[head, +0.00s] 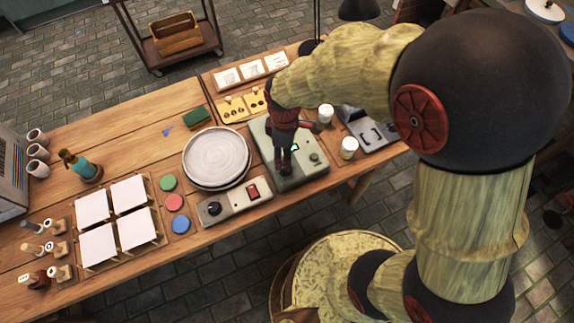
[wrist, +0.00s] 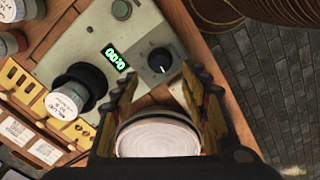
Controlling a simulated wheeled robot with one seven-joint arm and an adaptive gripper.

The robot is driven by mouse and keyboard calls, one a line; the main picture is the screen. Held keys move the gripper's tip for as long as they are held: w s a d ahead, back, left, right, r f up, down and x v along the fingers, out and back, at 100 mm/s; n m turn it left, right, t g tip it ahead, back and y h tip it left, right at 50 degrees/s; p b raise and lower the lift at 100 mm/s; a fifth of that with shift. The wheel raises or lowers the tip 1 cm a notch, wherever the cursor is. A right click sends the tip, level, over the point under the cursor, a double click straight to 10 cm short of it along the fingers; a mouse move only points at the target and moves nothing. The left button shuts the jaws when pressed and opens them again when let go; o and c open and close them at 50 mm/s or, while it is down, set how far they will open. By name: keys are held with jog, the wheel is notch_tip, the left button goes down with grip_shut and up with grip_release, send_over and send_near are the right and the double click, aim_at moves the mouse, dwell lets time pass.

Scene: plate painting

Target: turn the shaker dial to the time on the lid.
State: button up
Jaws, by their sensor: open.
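The shaker (head: 305,174) is a pale green box on the table, under my gripper in the head view. A jar with a white lid (wrist: 66,102) sits in a black holder on the shaker; the lid writing is too small to read surely. My gripper (head: 284,170) is open and empty. In the wrist view its fingertips (wrist: 160,78) lie either side of the dial's line, apparently above it.
A round pale plate or wheel (head: 217,156) stands left of the shaker. A control box with a red switch (head: 253,191) is in front of it. White-lidded jars (head: 349,146) stand close on the right. The table's front edge is near.

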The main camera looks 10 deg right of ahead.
notch_tip(320, 180, down, 7)
jog(key=shift+r+b, duration=0.1)
jog(key=shift+b, duration=0.9)
jog(key=shift+c, duration=0.6)
jog(key=c, duration=1)
